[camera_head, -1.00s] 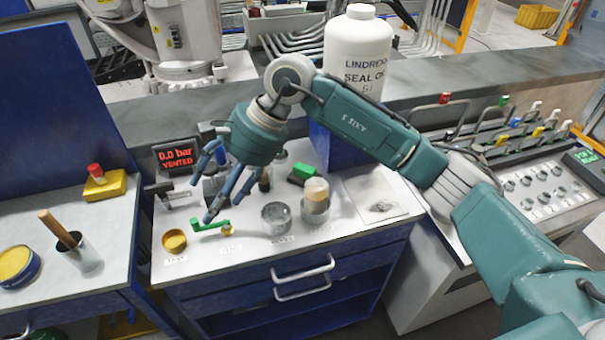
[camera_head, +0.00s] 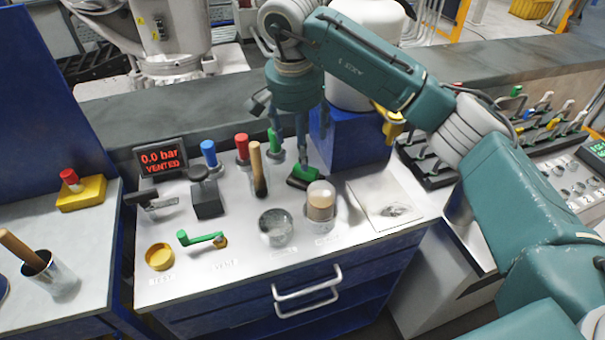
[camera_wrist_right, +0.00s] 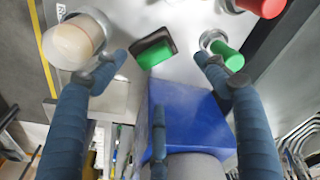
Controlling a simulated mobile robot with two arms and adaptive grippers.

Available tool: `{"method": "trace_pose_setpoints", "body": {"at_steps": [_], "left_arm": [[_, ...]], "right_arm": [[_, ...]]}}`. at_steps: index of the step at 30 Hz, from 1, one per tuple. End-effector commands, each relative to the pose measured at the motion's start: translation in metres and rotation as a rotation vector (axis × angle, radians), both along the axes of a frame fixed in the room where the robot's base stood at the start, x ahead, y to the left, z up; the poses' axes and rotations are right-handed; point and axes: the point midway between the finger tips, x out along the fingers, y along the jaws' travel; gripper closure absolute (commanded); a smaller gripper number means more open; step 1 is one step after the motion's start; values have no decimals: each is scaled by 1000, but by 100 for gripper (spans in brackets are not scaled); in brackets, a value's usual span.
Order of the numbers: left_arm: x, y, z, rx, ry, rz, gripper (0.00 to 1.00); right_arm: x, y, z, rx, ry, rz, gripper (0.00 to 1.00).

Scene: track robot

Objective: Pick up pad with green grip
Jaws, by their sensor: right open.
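The pad with green grip (camera_head: 303,173) lies on the white bench top behind a jar with a pale round top. It has a dark base and a green block on top, and shows in the right wrist view (camera_wrist_right: 154,52) near the top middle. My right gripper (camera_head: 300,148) points down just above and behind the pad. In the right wrist view its fingers (camera_wrist_right: 158,68) are spread open on both sides of the pad, with nothing held. One finger partly overlaps the pad in the head view. My left gripper is out of view.
The jar with the pale top (camera_head: 320,201) stands close in front of the pad. A green-handled tool (camera_head: 274,142), a wooden-handled brush (camera_head: 257,170) and a blue block (camera_head: 345,145) are close by. A metal cup (camera_head: 276,227) stands front left.

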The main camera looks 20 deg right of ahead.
Motion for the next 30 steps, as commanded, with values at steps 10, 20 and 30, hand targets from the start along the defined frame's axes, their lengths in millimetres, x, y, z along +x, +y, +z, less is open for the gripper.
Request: {"method": "trace_pose_setpoints", "body": {"at_steps": [10, 20, 30], "left_arm": [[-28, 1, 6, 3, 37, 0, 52], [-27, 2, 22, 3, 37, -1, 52], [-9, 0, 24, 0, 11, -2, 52]], "right_arm": [[4, -4, -43, 1, 1, 1, 28], [3, -8, -85, 3, 4, 0, 28], [5, -10, -97, 2, 0, 2, 28]]}}
